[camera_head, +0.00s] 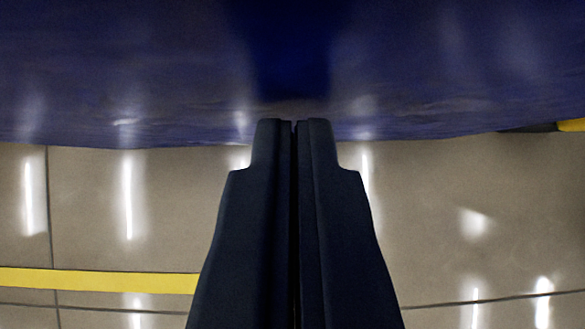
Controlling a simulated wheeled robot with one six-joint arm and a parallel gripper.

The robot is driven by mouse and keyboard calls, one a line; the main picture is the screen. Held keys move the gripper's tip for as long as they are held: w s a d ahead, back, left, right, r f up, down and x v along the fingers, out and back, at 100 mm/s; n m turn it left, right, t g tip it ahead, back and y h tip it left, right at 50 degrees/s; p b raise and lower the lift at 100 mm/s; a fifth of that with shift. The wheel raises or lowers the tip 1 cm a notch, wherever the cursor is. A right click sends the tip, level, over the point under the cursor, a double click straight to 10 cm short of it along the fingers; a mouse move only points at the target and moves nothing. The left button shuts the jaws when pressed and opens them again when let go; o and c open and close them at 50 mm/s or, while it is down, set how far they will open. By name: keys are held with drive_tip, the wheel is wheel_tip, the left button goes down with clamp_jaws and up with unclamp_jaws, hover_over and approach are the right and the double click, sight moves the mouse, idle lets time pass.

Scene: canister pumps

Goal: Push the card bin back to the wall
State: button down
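A large dark blue surface (130,75) fills the top of the view from side to side. It is smooth and slightly glossy, and its lower edge ends above the floor. It may be the card bin, but only this part shows, so I cannot tell for sure. My gripper (294,124) points up the picture from the bottom centre, its two dark fingers side by side and shut with nothing between them. The fingertips overlap the lower edge of the blue surface, and a dark shadow lies on it just beyond them. I cannot tell whether they touch it.
The floor (100,220) is beige tile with dark joints and bright light reflections. A yellow stripe (100,281) crosses it at lower left. A yellow and black strip (570,125) shows at the right edge. The visible floor is clear. No wall shows.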

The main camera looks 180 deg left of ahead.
drive_tip(key=shift+w+a, duration=0.25)
drive_tip(key=shift+w, duration=0.65)
drive_tip(key=s+d, duration=0.2)
drive_tip(key=s, duration=0.5)
